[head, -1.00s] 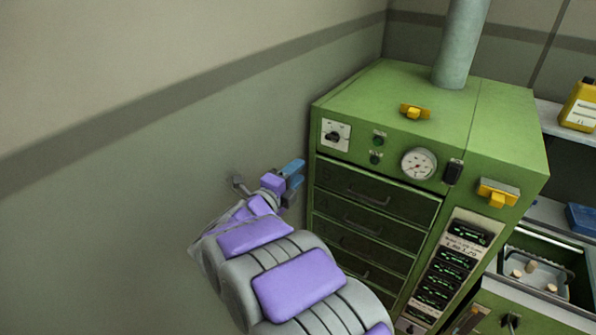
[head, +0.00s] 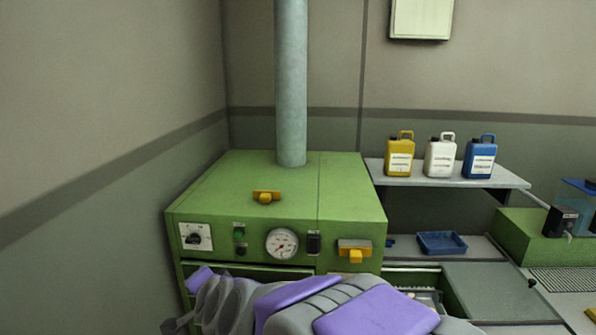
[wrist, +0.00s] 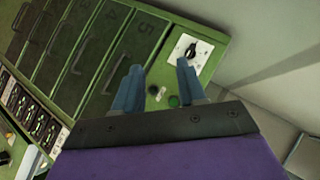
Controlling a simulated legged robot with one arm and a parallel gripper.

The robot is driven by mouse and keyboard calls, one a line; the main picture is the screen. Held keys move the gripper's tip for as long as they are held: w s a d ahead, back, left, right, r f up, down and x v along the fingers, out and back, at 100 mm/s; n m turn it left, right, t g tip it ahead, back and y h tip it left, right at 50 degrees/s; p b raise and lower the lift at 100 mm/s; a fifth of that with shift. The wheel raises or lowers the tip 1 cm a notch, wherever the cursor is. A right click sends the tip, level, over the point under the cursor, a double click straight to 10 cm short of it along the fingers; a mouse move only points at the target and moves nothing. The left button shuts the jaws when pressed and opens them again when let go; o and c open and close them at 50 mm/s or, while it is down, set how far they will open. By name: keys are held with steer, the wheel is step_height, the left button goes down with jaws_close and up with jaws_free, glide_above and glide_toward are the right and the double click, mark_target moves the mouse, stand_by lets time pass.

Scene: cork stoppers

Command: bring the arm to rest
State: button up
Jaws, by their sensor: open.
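My gripper (wrist: 157,82) is open in the wrist view, with two blue fingers apart and nothing between them. Its fingers point toward the front of the green cabinet, near the rotary switch (wrist: 191,50) and the green button (wrist: 173,101). In the head view my grey and purple arm crosses the bottom of the picture in front of the green cabinet (head: 240,185). The fingers cannot be made out in the head view. The arm covers most of the cabinet's drawers there.
A grey pipe (head: 291,85) rises from the cabinet. At right, a shelf (head: 447,177) holds a yellow jug (head: 399,157), a white jug (head: 440,158) and a blue jug (head: 480,158). A blue tray (head: 441,243) lies below. A wall stands close on the left.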

steer(key=s+d+f+n+g+h, duration=0.2)
steer(key=s+d+f+g, duration=0.1)
steer(key=s+d, duration=0.8)
steer(key=s+d+f+n+g+h, duration=0.2)
steer(key=s+d+g, duration=0.3)
steer(key=s+d, duration=0.6)
steer(key=s+d+f+n+g+h, duration=0.2)
steer(key=s+d+f+g, duration=0.1)
steer(key=s+d, duration=0.9)
steer(key=shift+s+f+g+h, duration=0.4)
steer(key=shift+s+f, duration=0.05)
steer(key=shift+s, duration=0.2)
